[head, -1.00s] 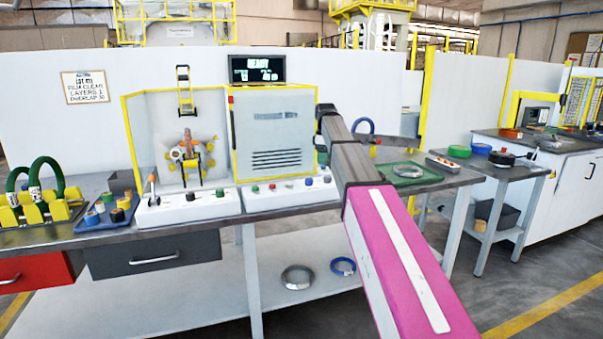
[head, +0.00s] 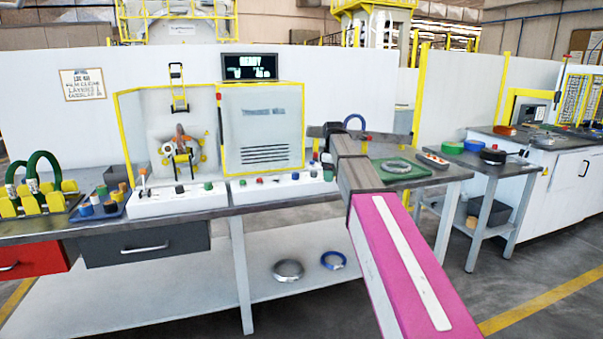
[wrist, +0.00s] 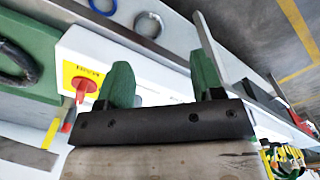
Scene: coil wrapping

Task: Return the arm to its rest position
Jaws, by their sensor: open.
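My pink and grey arm reaches up from the bottom right in the head view, its far end over the bench beside the control panel. In the wrist view my gripper (wrist: 163,78) has its two green fingers wide apart with nothing between them. In the head view the fingers are mostly hidden by the arm. The gripper is over the white control box (wrist: 140,65) with its red switch (wrist: 87,84). The wrapping machine (head: 262,130) stands to the arm's left.
A grey coil (head: 396,165) lies on a green mat (head: 410,172) right of the arm. A side table (head: 480,165) holds several items. Two rings, grey (head: 288,271) and blue (head: 333,260), lie on the lower shelf. The black-drawer bench (head: 145,245) runs left.

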